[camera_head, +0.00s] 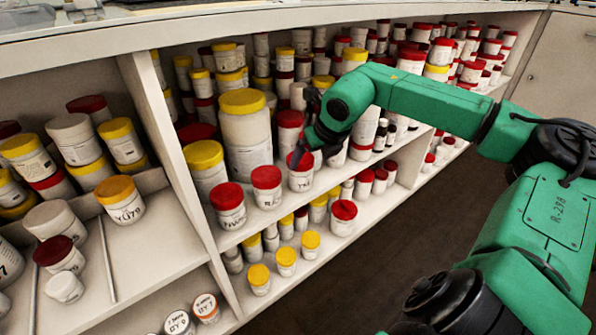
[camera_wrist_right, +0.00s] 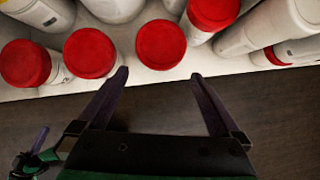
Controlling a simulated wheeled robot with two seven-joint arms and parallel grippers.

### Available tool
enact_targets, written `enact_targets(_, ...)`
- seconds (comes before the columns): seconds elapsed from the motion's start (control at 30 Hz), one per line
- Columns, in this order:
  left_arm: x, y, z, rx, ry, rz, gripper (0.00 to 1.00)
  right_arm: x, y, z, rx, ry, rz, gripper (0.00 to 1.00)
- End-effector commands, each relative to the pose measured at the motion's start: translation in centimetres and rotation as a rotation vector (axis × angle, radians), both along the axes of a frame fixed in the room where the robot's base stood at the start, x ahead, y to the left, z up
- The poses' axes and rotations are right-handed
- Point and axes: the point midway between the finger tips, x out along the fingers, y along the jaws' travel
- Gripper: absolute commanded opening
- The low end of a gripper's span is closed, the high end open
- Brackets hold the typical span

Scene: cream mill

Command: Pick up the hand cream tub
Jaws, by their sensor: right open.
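Several white tubs with red lids stand along the front of the middle shelf, and I cannot tell by label which is the hand cream tub. The tub nearest my right gripper (camera_head: 299,153) is a white one with a red lid (camera_head: 300,180). In the right wrist view its lid (camera_wrist_right: 161,44) lies just beyond and between the open fingertips (camera_wrist_right: 160,74). The fingers are apart and hold nothing. The arm hides part of that tub's top in the head view. What looks like my left gripper (camera_wrist_right: 38,145) shows small at the lower left of the wrist view, its jaws unclear.
Red-lidded tubs (camera_head: 266,187) (camera_head: 228,205) stand close at the left. A large yellow-lidded jar (camera_head: 246,135) stands behind. The shelf above and a divider (camera_head: 178,165) bound the space. Floor (camera_head: 385,235) in front is clear.

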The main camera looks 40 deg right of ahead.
Motion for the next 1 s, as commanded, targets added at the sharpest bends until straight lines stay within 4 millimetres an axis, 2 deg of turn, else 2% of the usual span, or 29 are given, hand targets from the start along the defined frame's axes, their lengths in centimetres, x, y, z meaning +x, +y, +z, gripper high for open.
enact_targets(0.03, 0.1, 0.0, 0.0, 0.001, -0.005, 0.000, 0.00, 0.4, 0.0, -1.2, 0.006, 0.006, -0.001, 1.00)
enact_targets(0.1, 0.9, 0.1, 1.9, 0.003, -0.022, 0.000, 0.00, 1.0, 0.0, -1.3, 0.011, 0.001, 0.006, 1.00)
enact_targets(0.23, 0.2, 0.1, 2.7, 0.018, 0.018, -0.018, 0.00, 1.8, -0.2, -2.7, 0.013, 0.000, 0.000, 1.00)
enact_targets(0.3, 0.2, 0.1, 2.2, 0.019, 0.020, -0.019, 0.00, 2.3, -0.4, -3.9, 0.012, -0.005, -0.001, 1.00)
enact_targets(0.47, 0.2, 0.1, 2.0, 0.019, 0.020, -0.019, 0.00, 3.1, -0.5, -5.4, 0.008, -0.003, 0.001, 1.00)
enact_targets(0.7, 0.1, 0.1, 0.1, 0.006, 0.005, -0.004, 0.00, 5.3, -1.0, -9.2, 0.008, -0.002, 0.001, 1.00)
enact_targets(0.97, 0.1, 0.1, 0.2, 0.002, 0.001, -0.001, 0.00, 5.6, -1.2, -9.5, 0.003, -0.001, 0.003, 1.00)
enact_targets(1.0, 0.1, 0.1, 0.2, 0.002, 0.001, -0.001, 0.00, 5.6, -1.2, -9.5, 0.003, -0.001, 0.003, 0.85)
